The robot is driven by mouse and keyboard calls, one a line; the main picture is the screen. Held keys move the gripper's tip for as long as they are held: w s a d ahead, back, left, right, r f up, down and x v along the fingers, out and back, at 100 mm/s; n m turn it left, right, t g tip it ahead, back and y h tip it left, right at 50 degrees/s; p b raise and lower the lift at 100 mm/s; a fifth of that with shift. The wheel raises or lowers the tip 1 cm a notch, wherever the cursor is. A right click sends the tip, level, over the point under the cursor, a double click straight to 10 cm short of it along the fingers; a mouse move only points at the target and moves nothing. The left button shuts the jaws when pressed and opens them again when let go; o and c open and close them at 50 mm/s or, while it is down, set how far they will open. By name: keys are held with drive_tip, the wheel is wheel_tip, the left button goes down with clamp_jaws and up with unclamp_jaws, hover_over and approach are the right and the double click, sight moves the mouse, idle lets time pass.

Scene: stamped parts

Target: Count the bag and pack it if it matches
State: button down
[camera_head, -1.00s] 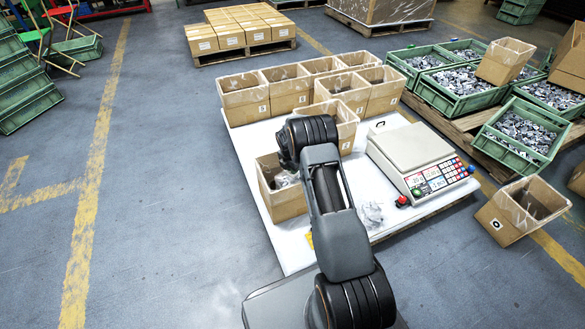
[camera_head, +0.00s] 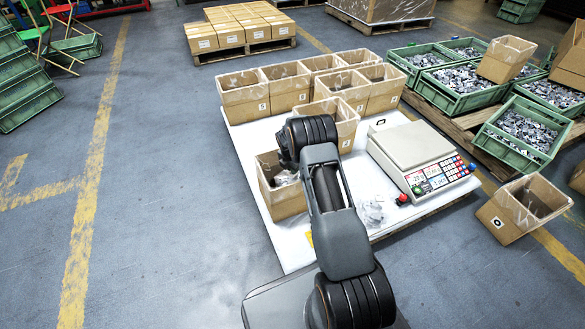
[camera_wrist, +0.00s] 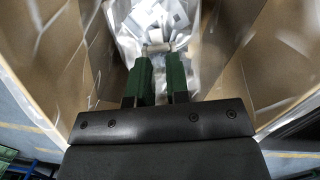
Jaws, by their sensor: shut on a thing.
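In the wrist view my gripper (camera_wrist: 159,62), with two green fingers, reaches down inside an open cardboard carton (camera_wrist: 250,60). The fingers are shut on the gathered top of a clear bag (camera_wrist: 150,22) of grey metal parts. In the head view this carton (camera_head: 284,203) stands at the left front of the white table, with bag plastic (camera_head: 285,177) showing inside. My arm hides the gripper there. A counting scale (camera_head: 412,147) stands to the right, its plate empty. Another clear bag (camera_head: 372,212) lies on the table between my arm and the scale.
Several open cartons (camera_head: 245,105) stand along the back of the white table (camera_head: 256,215). Green crates of parts (camera_head: 457,98) are at the right. A tilted carton (camera_head: 500,222) marked 0 lies beyond the table's right edge.

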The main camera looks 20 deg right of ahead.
drive_tip(key=shift+f+b, duration=0.7)
drive_tip(key=shift+f, duration=0.3)
idle(0.5)
drive_tip(key=c, duration=1)
unclamp_jaws()
